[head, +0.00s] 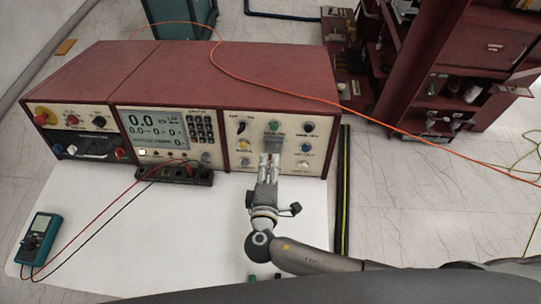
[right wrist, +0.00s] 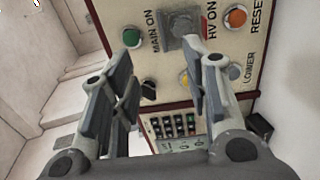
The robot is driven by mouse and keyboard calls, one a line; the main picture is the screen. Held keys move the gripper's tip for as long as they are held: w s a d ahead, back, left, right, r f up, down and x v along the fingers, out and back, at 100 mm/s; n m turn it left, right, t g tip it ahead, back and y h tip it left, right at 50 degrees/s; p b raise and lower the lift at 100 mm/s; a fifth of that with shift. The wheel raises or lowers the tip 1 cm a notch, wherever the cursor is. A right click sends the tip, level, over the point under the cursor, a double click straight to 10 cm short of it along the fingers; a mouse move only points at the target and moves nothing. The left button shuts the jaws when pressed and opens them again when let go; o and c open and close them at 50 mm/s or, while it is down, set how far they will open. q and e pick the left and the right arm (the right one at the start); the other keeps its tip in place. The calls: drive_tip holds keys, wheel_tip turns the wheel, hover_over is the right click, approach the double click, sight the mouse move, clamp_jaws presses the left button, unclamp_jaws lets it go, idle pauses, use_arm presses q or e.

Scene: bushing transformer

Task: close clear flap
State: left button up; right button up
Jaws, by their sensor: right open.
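The clear flap (head: 273,129) shows in the head view as a small grey translucent piece on the upper middle of the right-hand control panel. In the right wrist view the flap (right wrist: 185,36) is a smoky, box-like piece between the "MAIN ON" and "HV ON" labels. Whether it stands raised or lies over a button is hard to tell. My right gripper (head: 269,162) is just below it, in front of the panel. In the right wrist view the right gripper (right wrist: 168,75) has its fingers spread with nothing between them. My left gripper is not in view.
The red-brown console (head: 215,68) stands on a white table (head: 150,225). Knobs and buttons surround the flap closely. A black terminal strip (head: 175,173) and a teal multimeter (head: 40,240) with leads lie to the left. An orange cable (head: 300,88) crosses the console top.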

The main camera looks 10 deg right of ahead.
drive_tip(key=v, duration=0.7)
drive_tip(key=shift+s, duration=0.25)
drive_tip(key=shift+r, duration=0.1)
